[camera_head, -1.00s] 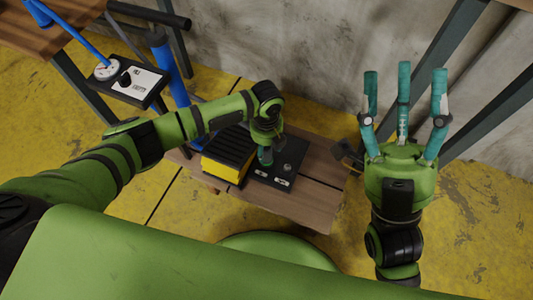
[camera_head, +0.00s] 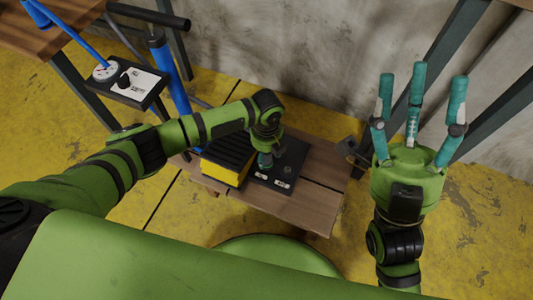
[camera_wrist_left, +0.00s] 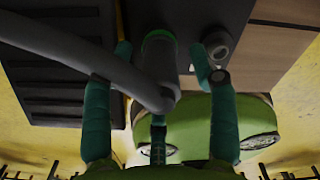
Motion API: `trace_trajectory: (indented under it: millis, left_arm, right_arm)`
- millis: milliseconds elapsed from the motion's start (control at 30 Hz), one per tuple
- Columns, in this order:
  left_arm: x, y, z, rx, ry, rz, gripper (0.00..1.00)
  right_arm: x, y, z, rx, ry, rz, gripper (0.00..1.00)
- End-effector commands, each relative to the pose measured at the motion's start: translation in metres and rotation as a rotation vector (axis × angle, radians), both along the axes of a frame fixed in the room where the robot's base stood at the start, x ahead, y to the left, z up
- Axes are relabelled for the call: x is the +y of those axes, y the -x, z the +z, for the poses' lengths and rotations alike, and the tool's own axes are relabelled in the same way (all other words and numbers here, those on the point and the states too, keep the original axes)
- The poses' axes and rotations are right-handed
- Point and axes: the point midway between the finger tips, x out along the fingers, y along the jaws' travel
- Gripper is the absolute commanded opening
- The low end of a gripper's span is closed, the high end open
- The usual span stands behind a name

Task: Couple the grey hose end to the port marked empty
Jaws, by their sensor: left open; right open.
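My left gripper (camera_head: 264,160) is over the black panel (camera_head: 292,160) of the foot pump, fingers pointing down. In the left wrist view its teal fingers (camera_wrist_left: 158,100) stand apart on both sides of the grey hose end (camera_wrist_left: 160,65). The hose end meets a green ring at the panel; I cannot tell whether it is seated. A second round port (camera_wrist_left: 218,45) lies right of it, beside one finger. Two small pale labels (camera_head: 282,184) sit on the panel, too small to read. My right gripper (camera_head: 420,85) is open and empty, fingers up, right of the bench.
The black-and-yellow bellows (camera_head: 228,155) stands left of the panel on a low wooden bench (camera_head: 315,195). A gauge box (camera_head: 128,82) and a blue upright cylinder (camera_head: 170,75) are at the upper left. Dark metal legs stand before the wall at right.

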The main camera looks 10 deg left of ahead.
Motion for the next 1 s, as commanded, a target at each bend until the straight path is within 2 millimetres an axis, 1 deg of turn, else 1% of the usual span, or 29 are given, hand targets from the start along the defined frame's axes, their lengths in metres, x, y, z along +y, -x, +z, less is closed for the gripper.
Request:
trace_trajectory:
  millis: [167,200,267,300,333,633,1000]
  left_arm:
    - [0.0,0.0001,-0.0004,0.0,0.0,0.0,0.59]
    - [0.0,0.0001,-0.0004,0.0,0.0,0.0,0.43]
    - [0.0,0.0001,-0.0004,0.0,0.0,0.0,0.19]
    - [0.0,0.0,-0.0004,0.0,0.0,0.0,0.03]
    - [0.0,0.0001,-0.0004,0.0,0.0,0.0,0.0]
    - [-0.0001,0.0,0.0007,0.0,0.001,0.0,0.0]
    - [-0.0001,-0.0003,0.0076,0.0,0.001,0.0,0.0]
  right_arm:
    - [0.0001,-0.0002,-0.0001,0.001,0.0,0.0,0.59]
    - [0.0001,-0.0002,-0.0001,0.001,0.0,0.0,0.59]
    - [0.0001,-0.0002,-0.0002,0.001,0.0,0.0,0.59]
    - [0.0002,-0.0003,-0.0002,0.002,0.001,0.0,0.59]
    - [0.0002,-0.0003,-0.0002,0.002,0.001,0.0,0.59]
    - [0.0002,-0.0005,0.0003,0.003,0.003,-0.001,0.59]
    - [0.0002,-0.0002,0.0084,0.002,0.001,0.0,0.59]
